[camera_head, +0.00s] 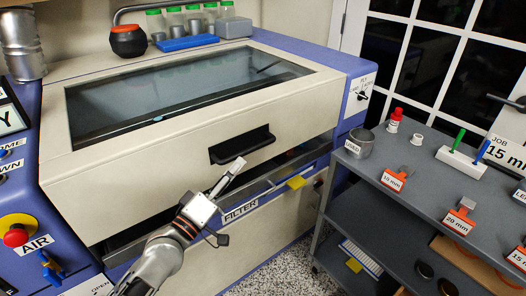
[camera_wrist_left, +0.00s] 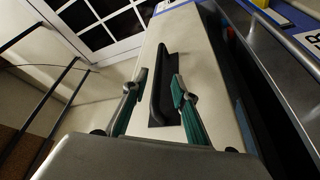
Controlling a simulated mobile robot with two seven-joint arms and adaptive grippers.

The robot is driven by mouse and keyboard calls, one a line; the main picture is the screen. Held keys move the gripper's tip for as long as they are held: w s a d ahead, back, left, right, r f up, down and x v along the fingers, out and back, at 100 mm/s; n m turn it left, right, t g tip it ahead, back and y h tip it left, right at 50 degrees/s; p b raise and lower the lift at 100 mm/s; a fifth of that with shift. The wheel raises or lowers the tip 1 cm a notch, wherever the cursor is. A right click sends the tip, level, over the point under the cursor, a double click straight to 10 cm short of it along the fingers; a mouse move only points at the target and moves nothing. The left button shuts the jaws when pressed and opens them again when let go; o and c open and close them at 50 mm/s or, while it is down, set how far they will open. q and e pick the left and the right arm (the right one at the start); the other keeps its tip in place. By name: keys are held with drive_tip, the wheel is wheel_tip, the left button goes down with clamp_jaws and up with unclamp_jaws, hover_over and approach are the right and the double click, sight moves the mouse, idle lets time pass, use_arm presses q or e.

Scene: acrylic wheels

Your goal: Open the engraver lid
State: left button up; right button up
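The engraver lid (camera_head: 120,175) is cream with a large dark window and looks closed in the head view. Its black handle (camera_head: 243,146) juts from the front face. My left gripper (camera_head: 238,163) is just below and in front of the handle. In the left wrist view the gripper (camera_wrist_left: 159,84) is open, its green-padded fingers on either side of the black handle (camera_wrist_left: 161,92) in the picture. Whether they touch it, I cannot tell. The lid's front face (camera_wrist_left: 207,65) fills the middle there. My right gripper is not in view.
A grey cart (camera_head: 345,222) with labelled parts and a metal cup (camera_head: 359,143) stands close on the right. Green-lidded jars (camera_head: 174,22) and a black-and-orange pot (camera_head: 128,41) stand behind the lid. A control panel with a red button (camera_head: 16,236) is at left.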

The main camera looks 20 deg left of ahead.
sight(251, 148)
use_arm(q)
drive_tip(key=shift+x, duration=3.9)
drive_tip(key=shift+r, duration=0.1)
clamp_jaws()
